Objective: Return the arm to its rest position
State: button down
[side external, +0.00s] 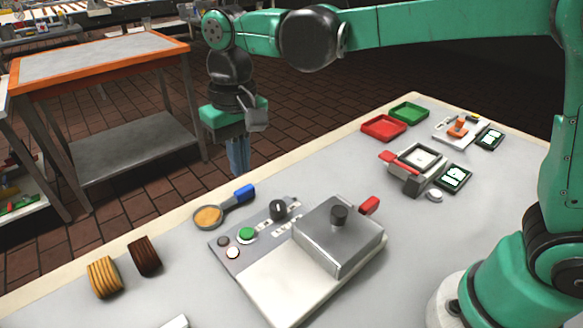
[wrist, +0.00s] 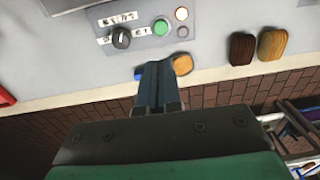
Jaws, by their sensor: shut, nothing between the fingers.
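My gripper (side external: 238,157) is at the upper left of the side external view, over the far edge of the grey table (side external: 150,318). Its blue-grey fingers point down and are shut with nothing between them. The closed fingers also show in the wrist view (wrist: 160,82). My green arm reaches across the top of the side external view from the right. A blue-handled tool with a round tan end (side external: 209,216) lies on the table close to the gripper. In the wrist view the fingers partly cover this tool.
A machine with a metal cover (side external: 340,236) and a control panel stands mid-table. Tan slices (side external: 104,278) and dark slices (side external: 145,256) are at left. Red (side external: 383,128) and green (side external: 409,112) trays and a small press (side external: 413,163) are at the back right. An orange-edged workbench (side external: 100,58) stands beyond.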

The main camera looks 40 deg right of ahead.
jog(key=s+d+t, duration=0.2)
jog(key=d, duration=0.2)
jog(key=s+d+f+t, duration=0.1)
jog(key=s+d+t, duration=0.1)
jog(key=d, duration=0.3)
jog(key=s+d+t, duration=0.3)
jog(key=s+d, duration=0.1)
jog(key=d, duration=0.1)
jog(key=shift+s+f, duration=0.15)
jog(key=shift+s, duration=0.05)
